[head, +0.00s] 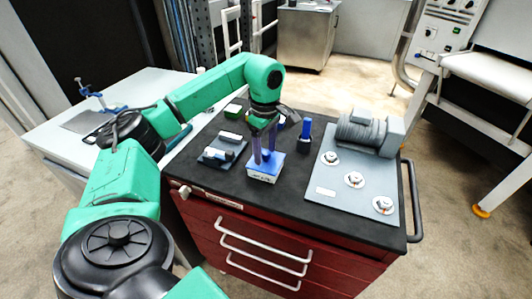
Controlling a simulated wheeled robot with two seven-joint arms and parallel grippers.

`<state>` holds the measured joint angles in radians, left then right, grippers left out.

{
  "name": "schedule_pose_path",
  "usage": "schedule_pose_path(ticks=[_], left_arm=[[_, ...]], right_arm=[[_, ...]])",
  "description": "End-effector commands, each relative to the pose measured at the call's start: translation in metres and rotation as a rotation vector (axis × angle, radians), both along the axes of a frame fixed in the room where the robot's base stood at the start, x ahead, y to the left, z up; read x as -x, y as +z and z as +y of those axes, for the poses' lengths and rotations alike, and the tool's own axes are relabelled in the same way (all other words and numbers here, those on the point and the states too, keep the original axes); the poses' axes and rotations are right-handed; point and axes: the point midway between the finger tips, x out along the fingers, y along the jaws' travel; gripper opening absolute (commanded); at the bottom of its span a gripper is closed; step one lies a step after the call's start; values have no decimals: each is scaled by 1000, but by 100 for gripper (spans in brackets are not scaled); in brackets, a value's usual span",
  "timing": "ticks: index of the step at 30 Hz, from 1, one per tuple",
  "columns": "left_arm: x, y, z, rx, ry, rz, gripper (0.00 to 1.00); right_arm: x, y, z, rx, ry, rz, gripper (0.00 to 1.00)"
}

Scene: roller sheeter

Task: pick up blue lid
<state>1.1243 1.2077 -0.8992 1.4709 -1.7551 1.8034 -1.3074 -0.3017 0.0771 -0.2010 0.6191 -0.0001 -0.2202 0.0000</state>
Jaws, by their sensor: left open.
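The blue lid (267,167) sits on top of a small white box (262,179) with dark lettering, near the front middle of the black cart top. My left gripper (264,158) points down over the lid with its two bluish fingers apart. The fingertips are at the lid's top, and I cannot tell whether they touch it. The fingers cover part of the lid's back. My right gripper is not in view.
The red drawer cart (310,214) has a grey plate with several round fittings (354,180) and a ribbed grey motor (361,134) at right. A blue-topped dark object (305,134) stands behind the box. A small grey fixture (222,152) lies left of it. A white table (52,137) is further left.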

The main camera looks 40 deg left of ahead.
Motion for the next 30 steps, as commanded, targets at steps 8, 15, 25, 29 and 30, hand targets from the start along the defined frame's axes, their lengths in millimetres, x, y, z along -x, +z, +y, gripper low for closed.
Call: schedule_pose_path(ticks=[8, 15, 25, 29, 30], left_arm=[[0, -3, 0, 1, 0, -2, 44], [0, -2, 0, 2, 0, -2, 0], [-1, 9, 0, 2, 0, -6, 0], [-2, 34, -1, 3, 0, -8, 0], [-2, 47, -1, 4, -1, -9, 0]], right_arm=[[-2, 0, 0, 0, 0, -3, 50], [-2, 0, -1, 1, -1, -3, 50], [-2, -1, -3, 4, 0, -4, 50], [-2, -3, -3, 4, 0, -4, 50], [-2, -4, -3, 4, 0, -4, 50]])
